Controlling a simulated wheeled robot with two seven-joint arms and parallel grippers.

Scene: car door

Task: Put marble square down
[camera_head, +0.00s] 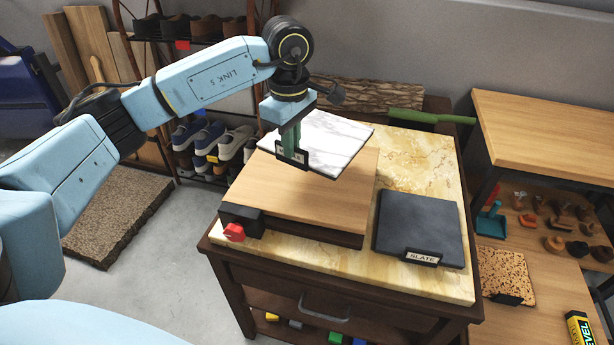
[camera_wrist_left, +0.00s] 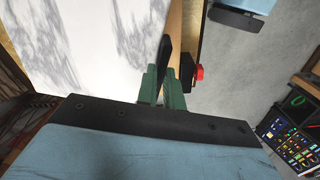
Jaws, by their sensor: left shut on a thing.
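The marble square (camera_head: 325,142) is a white slab with grey veins. In the head view it hangs tilted above the wooden board (camera_head: 300,190) on the cabinet. My left gripper (camera_head: 291,150) is shut on the black tab at the marble square's near edge. In the left wrist view the marble square (camera_wrist_left: 95,45) fills the upper left, and the green fingers of my left gripper (camera_wrist_left: 164,88) close on the black tab. Whether the slab's far side touches the board cannot be told. My right gripper is not in view.
A dark slate square (camera_head: 420,228) with a labelled tab lies right of the board on the yellow stone top (camera_head: 420,160). A red knob (camera_head: 234,232) sits at the board's front left. A green-handled tool (camera_head: 412,115) lies at the back. A wooden bench (camera_head: 550,120) stands right.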

